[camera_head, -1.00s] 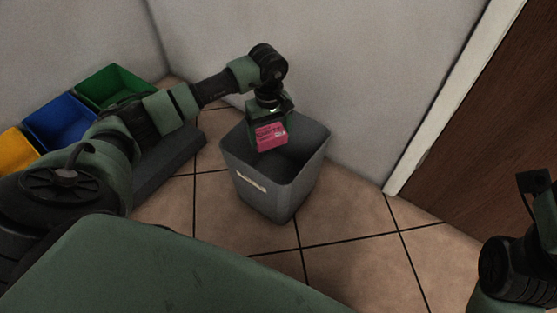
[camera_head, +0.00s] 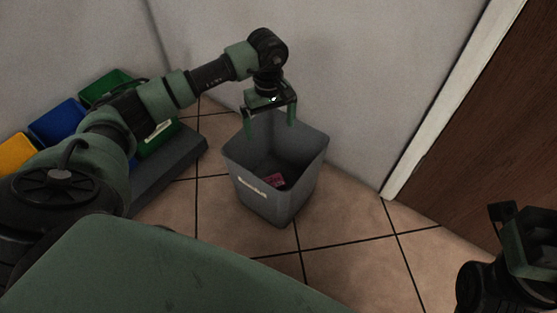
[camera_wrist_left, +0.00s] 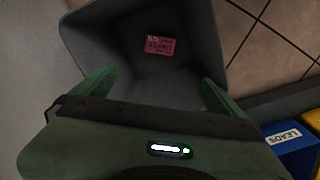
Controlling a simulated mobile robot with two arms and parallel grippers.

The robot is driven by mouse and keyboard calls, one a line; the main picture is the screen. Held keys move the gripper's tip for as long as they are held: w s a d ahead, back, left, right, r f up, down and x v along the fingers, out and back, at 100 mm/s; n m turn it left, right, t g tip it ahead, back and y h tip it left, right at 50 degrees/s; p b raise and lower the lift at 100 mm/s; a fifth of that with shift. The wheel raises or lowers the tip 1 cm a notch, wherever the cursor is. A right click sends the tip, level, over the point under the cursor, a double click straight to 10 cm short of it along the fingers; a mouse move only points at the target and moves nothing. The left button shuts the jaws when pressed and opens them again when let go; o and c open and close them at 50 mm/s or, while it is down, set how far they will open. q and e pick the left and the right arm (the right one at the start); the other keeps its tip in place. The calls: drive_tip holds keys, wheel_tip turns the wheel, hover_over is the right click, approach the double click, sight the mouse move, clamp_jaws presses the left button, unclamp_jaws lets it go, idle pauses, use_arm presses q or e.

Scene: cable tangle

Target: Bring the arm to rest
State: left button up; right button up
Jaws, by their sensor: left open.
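My left gripper (camera_head: 270,122) is open and empty above the back of a grey bin (camera_head: 262,205). Its two green fingers point down, wide apart. In the left wrist view the fingers (camera_wrist_left: 155,92) spread over the mouth of the bin (camera_wrist_left: 85,40). A pink box (camera_head: 276,180) lies inside on the bin's floor, apart from the gripper. It also shows in the left wrist view (camera_wrist_left: 160,45), with lettering too small to read surely. Part of my right arm shows at the lower right edge; its fingertips cannot be made out.
Green (camera_head: 105,84), blue (camera_head: 60,122) and yellow (camera_head: 14,152) bins stand at the left on a dark grey base (camera_head: 172,168). A wall is close behind the grey bin. A brown door (camera_head: 475,130) is at the right. The tiled floor between is clear.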

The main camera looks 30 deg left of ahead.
use_arm(q)
drive_tip(key=shift+r, duration=0.55)
